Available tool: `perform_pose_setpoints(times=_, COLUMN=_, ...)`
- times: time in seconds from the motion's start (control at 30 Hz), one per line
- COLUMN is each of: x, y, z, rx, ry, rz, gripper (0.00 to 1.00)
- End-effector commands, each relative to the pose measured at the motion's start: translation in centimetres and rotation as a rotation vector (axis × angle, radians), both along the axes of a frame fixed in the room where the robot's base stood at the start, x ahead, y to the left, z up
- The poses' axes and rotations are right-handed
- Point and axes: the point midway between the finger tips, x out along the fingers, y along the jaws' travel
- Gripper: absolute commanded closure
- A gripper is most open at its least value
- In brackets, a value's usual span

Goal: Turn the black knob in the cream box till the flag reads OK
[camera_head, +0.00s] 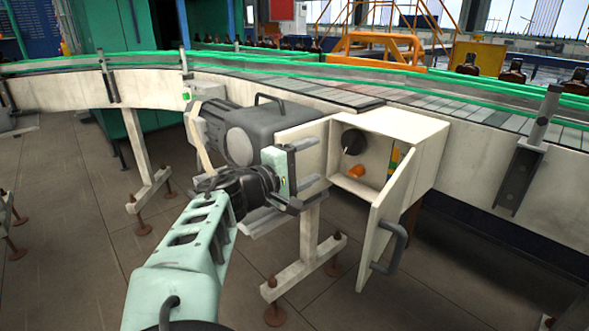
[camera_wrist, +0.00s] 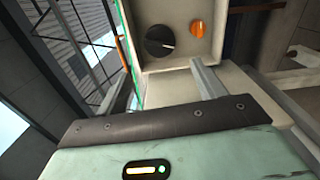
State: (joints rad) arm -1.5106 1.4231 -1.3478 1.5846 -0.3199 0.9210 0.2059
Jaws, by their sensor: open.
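The cream box (camera_head: 425,128) is fixed to the side of the conveyor, with its door (camera_head: 390,215) swung open toward the front right. The black knob (camera_head: 353,142) is on the box's inner panel; it also shows in the wrist view (camera_wrist: 160,41), with a pale line on its face. My gripper (camera_head: 318,161) is open and empty, just left of the box opening. In the wrist view its two fingers (camera_wrist: 160,68) are spread below the knob, apart from it. I cannot make out a flag or any reading.
The open door's grey handle (camera_head: 390,250) sticks out at right. A dark motor (camera_head: 245,132) stands left of the box. The conveyor (camera_head: 400,97) runs behind.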

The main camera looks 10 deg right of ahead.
Motion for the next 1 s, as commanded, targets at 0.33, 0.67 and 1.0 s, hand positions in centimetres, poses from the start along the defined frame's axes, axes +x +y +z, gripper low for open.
perform_pose_setpoints(times=0.33, x=-2.4, y=3.3, z=0.0, rx=0.0, ry=0.0, rz=0.0, gripper=0.31)
perform_pose_setpoints(times=0.67, x=-2.5, y=3.4, z=0.0, rx=0.0, ry=0.0, rz=0.0, gripper=0.31)
perform_pose_setpoints(times=1.0, x=-2.4, y=3.3, z=6.4, rx=0.001, ry=-0.001, rz=0.0, gripper=0.31)
